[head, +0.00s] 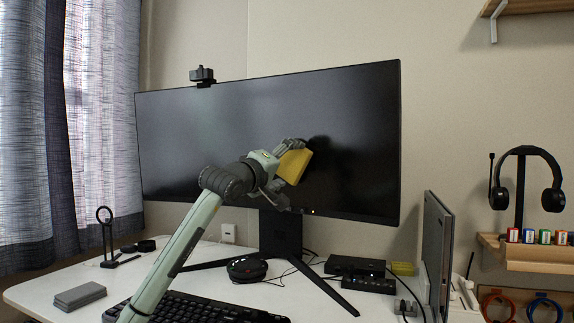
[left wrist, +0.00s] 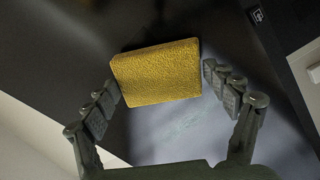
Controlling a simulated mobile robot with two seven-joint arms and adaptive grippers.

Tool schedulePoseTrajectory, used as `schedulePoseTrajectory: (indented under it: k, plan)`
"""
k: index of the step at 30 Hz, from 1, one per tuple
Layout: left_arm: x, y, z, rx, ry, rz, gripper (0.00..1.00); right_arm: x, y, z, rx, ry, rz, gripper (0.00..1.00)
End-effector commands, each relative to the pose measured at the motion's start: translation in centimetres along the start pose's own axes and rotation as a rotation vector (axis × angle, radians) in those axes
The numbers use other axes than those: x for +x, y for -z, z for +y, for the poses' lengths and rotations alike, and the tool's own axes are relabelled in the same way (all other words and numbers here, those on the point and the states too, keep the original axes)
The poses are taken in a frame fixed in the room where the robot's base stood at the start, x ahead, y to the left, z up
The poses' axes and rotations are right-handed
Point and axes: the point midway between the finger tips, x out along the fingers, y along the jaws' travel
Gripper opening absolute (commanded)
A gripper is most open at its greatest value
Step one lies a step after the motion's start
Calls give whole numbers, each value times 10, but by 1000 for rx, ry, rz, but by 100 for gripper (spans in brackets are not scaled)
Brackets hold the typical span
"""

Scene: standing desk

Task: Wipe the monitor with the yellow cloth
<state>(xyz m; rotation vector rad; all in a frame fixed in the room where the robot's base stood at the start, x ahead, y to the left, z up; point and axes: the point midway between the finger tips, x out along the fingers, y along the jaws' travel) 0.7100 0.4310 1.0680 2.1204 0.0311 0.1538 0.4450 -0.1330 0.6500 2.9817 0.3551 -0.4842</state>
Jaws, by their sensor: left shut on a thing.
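The monitor (head: 350,130) is wide and black and stands on a dark stand at the back of the desk. The yellow cloth (head: 294,166) is a folded block in front of the lower middle of the screen. My left gripper (head: 290,152) is shut on it. In the left wrist view the cloth (left wrist: 158,73) sits between the two fingers of the left gripper (left wrist: 160,85), with the dark screen behind it. Faint greenish marks (left wrist: 185,125) show below the cloth there. Whether the cloth touches the screen I cannot tell. My right gripper is not in view.
A webcam (head: 203,75) sits on the monitor's top edge. Below are a keyboard (head: 200,309), a round dark device (head: 247,268) and black boxes (head: 358,273). A grey panel (head: 437,255) stands at right. Headphones (head: 526,180) hang beyond it. The left desktop holds a grey block (head: 79,296).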

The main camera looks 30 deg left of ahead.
Motion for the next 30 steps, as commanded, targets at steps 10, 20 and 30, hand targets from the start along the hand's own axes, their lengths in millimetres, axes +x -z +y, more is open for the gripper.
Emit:
schedulePoseTrajectory:
  k: [10, 20, 30]
  plan:
    - [7, 0, 1, -1, -1, 0, 62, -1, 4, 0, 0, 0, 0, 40]
    - [12, 0, 0, 0, 0, 0, 62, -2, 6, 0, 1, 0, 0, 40]
    - [11, -21, 14, 1, -2, 0, 62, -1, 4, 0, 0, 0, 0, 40]
